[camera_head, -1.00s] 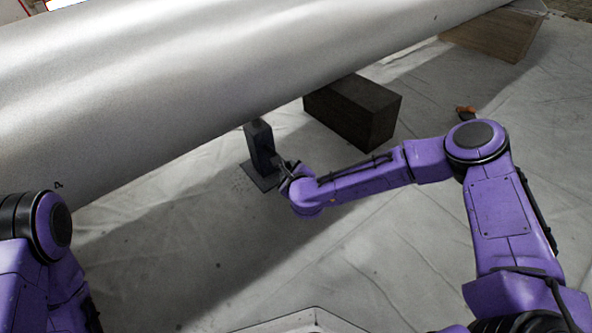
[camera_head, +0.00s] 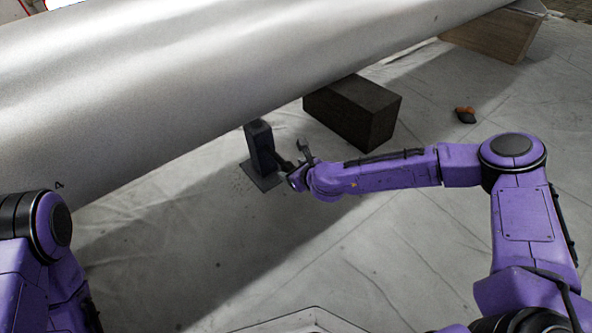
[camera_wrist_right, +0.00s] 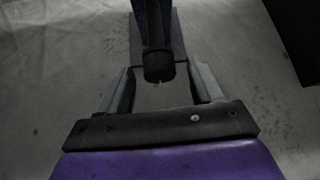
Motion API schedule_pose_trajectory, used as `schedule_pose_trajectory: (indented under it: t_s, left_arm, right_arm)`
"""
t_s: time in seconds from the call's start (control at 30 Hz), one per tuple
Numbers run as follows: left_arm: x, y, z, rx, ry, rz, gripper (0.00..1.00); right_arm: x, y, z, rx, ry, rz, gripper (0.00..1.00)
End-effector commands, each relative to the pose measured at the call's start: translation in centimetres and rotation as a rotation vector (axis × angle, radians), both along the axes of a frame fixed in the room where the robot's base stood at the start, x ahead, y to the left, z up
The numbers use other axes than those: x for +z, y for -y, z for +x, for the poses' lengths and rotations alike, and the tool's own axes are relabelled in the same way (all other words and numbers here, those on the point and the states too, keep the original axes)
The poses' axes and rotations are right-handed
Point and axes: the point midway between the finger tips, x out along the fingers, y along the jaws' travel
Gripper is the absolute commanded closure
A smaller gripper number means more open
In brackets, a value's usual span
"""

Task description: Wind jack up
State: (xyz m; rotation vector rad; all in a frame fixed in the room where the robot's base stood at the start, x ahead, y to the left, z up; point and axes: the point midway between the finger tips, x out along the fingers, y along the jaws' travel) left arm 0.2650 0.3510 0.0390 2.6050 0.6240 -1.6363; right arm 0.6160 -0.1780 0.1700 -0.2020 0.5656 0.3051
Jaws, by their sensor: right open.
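The dark jack (camera_head: 260,145) stands upright on a flat square base plate (camera_head: 264,179) under the big silver cylinder (camera_head: 225,70). My right gripper (camera_head: 293,158) is just right of the jack, low over the floor. In the right wrist view the jack's post (camera_wrist_right: 152,20) is ahead, and a dark round knob end (camera_wrist_right: 158,67) points towards me. The open fingers of my right gripper (camera_wrist_right: 163,78) stand on either side of the knob, with gaps showing. The left arm shows at the lower left; its gripper is out of view.
A dark block (camera_head: 352,112) stands right of the jack, beneath the cylinder. A wooden block (camera_head: 490,38) is at the far right. A small orange and dark item (camera_head: 465,114) lies on the sheet (camera_head: 415,235). The front floor is clear.

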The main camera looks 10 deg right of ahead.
Motion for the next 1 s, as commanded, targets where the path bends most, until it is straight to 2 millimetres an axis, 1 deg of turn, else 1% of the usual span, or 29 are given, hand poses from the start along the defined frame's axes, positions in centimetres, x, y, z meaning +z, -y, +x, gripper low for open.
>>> schedule_pose_trajectory:
  t_s: [0.03, 0.17, 0.4, 0.53, 0.67, 1.0]
  left_arm:
    - [-0.2, -0.1, -0.1, -0.005, -0.012, 0.003, 0.40]
    - [0.9, 0.0, -0.1, -0.005, -0.013, 0.009, 0.40]
    - [4.1, 0.3, -0.1, -0.007, -0.012, 0.039, 0.40]
    - [5.4, 0.4, 0.0, -0.005, -0.009, 0.048, 0.40]
    - [5.8, 0.5, 0.0, -0.004, -0.007, 0.050, 0.40]
    - [5.9, 0.5, 0.0, -0.004, -0.006, 0.051, 0.40]
  right_arm:
    - [0.2, 0.2, -0.5, -0.001, 0.000, 0.002, 0.34]
    - [1.1, 0.6, -1.8, 0.000, 0.000, 0.009, 0.34]
    - [2.5, 2.0, -4.1, -0.001, 0.000, 0.043, 0.34]
    - [3.3, 2.6, -5.3, -0.003, 0.000, 0.053, 0.34]
    - [3.5, 2.8, -5.8, -0.002, 0.001, 0.057, 0.34]
    - [3.5, 2.7, -5.8, 0.000, 0.001, 0.057, 0.34]
